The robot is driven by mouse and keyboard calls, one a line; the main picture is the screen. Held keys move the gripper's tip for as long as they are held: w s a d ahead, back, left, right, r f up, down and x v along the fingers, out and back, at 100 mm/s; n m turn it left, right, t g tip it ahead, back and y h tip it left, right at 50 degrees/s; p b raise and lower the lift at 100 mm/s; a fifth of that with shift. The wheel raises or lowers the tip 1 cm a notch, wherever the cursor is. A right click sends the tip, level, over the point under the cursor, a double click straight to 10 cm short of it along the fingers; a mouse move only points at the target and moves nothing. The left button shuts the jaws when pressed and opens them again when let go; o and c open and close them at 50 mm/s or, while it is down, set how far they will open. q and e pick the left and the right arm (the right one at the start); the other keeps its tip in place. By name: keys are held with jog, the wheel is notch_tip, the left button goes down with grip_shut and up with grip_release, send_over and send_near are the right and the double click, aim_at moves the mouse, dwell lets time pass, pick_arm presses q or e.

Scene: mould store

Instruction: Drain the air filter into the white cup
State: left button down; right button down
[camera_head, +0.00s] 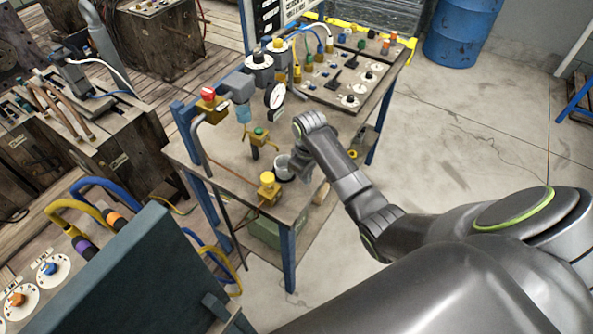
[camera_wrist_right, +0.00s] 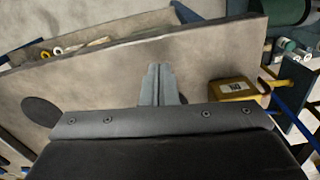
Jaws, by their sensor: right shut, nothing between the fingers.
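The air filter with its clear blue bowl (camera_head: 243,113) hangs on the left side of the bench in the head view. A small pale cup (camera_head: 284,168), dark inside, stands on the bench top below and right of it. My right gripper (camera_head: 303,176) points down beside the cup, on its right, partly hidden by my wrist. In the right wrist view its two fingers (camera_wrist_right: 158,85) are shut together with nothing between them. Whether they touch the cup cannot be told. My left gripper is not in view.
A green-knobbed valve (camera_head: 259,132) and a yellow fitting (camera_head: 268,188) stand near the cup. A pressure gauge (camera_head: 275,96) is beside the filter. Knobs and switches fill the panel (camera_head: 325,97) behind. A blue drum (camera_head: 461,32) stands at the back.

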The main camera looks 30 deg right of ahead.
aim_at(292, 176)
jog(key=shift+f, duration=0.9)
jog(key=shift+w+a+r+p, duration=0.15)
jog(key=shift+w+a+p, duration=0.1)
jog(key=shift+w, duration=0.25)
jog(key=shift+w+a+r+p, duration=0.1)
jog(key=shift+w+a, duration=0.1)
jog(key=shift+w, duration=0.3)
jog(key=shift+w+a+f, duration=0.1)
jog(key=shift+w+a, duration=0.25)
jog(key=shift+w, duration=0.4)
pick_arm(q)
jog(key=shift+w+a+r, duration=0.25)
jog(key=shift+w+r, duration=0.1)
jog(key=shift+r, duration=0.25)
pick_arm(e)
jog(key=shift+w, duration=0.1)
jog(key=shift+w+a, duration=0.35)
jog(key=shift+w, duration=0.45)
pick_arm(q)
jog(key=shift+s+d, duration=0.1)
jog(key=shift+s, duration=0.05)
